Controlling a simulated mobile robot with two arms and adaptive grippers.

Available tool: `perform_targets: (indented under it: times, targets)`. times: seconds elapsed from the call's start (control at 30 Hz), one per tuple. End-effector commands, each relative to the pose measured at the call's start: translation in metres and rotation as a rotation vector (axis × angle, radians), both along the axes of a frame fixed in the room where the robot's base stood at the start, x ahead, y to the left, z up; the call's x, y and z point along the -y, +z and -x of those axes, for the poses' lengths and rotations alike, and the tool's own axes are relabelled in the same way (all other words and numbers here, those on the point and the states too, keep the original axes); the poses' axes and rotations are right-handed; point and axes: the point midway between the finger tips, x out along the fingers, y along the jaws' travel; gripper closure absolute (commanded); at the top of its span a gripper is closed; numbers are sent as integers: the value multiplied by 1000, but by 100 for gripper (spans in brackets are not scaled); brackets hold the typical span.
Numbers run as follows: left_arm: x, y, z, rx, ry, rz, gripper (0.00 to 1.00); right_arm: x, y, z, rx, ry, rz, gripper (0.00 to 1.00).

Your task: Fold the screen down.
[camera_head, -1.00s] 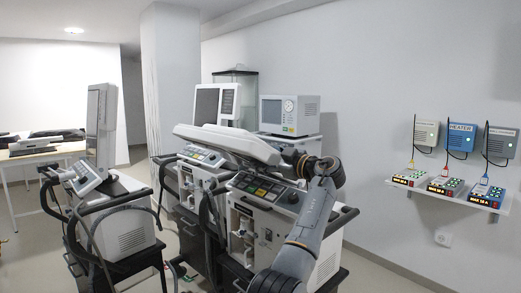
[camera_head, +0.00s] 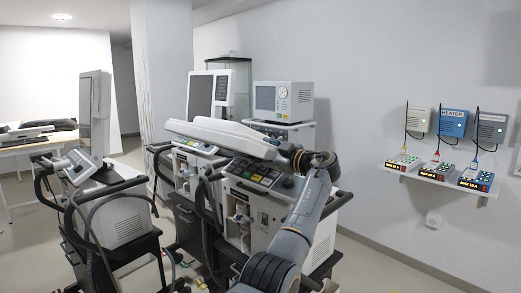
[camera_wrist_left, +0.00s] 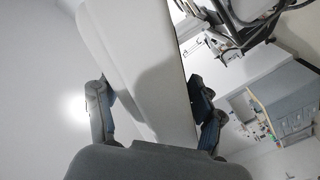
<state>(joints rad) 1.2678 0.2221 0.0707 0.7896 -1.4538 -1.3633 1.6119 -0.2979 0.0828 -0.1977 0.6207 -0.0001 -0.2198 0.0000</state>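The screen (camera_head: 225,135) is a flat white panel on the middle ventilator (camera_head: 265,215). It lies nearly level over the key panel (camera_head: 257,174), tilted a little down to the right. My left gripper (camera_head: 299,160) is at its right end in the head view. In the left wrist view, the screen (camera_wrist_left: 145,60) fills the space between the two fingers (camera_wrist_left: 153,115), one along each side, and the gripper looks shut on it. The exact finger contact is partly hidden. The screen's display face is out of sight. My right gripper is not in view.
A ventilator with an upright screen (camera_head: 94,115) stands at the left. Another upright screen (camera_head: 212,95) and a boxy monitor (camera_head: 283,102) stand close behind. A wall shelf (camera_head: 440,182) with several small boxes is at the right. Clear floor lies below the shelf.

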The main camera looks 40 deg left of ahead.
Motion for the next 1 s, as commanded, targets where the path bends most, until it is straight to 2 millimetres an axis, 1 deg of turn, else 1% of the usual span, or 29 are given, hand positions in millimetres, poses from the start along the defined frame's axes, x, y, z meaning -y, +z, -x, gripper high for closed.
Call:
perform_targets:
  times: [0.13,0.23,0.37,0.5,0.7,0.83,1.0]
  targets:
    - [1,2,0,5,0,-2,32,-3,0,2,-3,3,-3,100]
    - [9,3,0,6,-1,-3,32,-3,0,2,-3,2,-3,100]
    - [31,3,-1,5,-4,-3,32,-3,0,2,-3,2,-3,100]
    - [63,2,-2,4,-5,-3,32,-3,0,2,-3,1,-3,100]
    - [101,0,-2,-1,-4,-1,32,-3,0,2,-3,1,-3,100]
    - [115,-1,-3,-2,-3,1,32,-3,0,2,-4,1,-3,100]
    - [121,-1,-2,-2,-1,0,32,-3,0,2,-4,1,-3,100]
